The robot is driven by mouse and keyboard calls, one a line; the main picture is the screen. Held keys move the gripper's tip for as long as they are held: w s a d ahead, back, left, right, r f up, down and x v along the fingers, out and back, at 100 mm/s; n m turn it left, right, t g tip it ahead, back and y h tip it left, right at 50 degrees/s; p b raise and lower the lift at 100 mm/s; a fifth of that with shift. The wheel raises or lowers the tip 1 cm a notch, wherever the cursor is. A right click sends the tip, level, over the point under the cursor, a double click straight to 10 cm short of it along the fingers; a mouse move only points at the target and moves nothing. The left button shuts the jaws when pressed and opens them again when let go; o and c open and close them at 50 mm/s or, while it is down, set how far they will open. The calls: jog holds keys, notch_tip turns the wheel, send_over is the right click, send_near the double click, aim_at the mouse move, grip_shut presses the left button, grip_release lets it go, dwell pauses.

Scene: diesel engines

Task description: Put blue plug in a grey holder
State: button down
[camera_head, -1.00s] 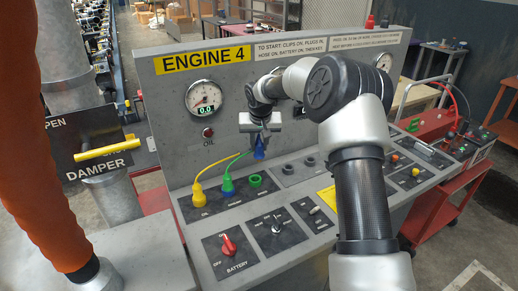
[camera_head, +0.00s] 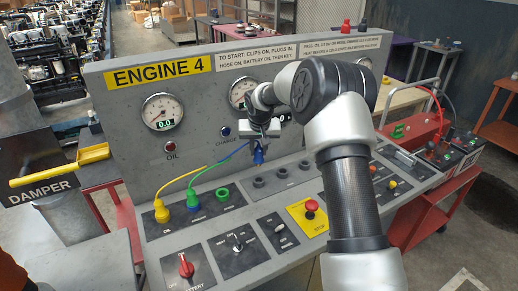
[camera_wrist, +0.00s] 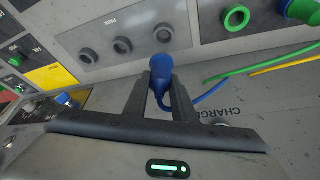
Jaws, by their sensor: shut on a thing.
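My gripper (camera_head: 259,145) is shut on the blue plug (camera_head: 258,157) and holds it in front of the upright panel. In the wrist view, the plug (camera_wrist: 162,64) sits between the two fingertips, with its blue cable trailing to one side. Three empty grey holders stand in a row on the PARK panel: a left one (camera_head: 258,182), a middle one (camera_head: 283,173) and a right one (camera_head: 305,165). In the head view the plug appears above the left grey holder, apart from it. In the wrist view, the nearest holder (camera_wrist: 164,33) lies just beyond the plug.
A yellow plug (camera_head: 162,211) sits in the yellow socket, and a green plug (camera_head: 193,200) in the blue-ringed socket. The green socket (camera_head: 222,195) is empty. Their cables run near the held plug. A red stop button (camera_head: 311,206) stands to the right.

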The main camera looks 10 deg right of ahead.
aim_at(259, 165)
jog(key=shift+f+b, duration=1.55)
jog(key=shift+f, duration=1.5)
jog(key=shift+f+b, duration=1.2)
jog(key=shift+f, duration=0.1)
jog(key=c, duration=1.4)
grip_release()
jog(key=v, duration=1.7)
jog(key=shift+r, duration=0.25)
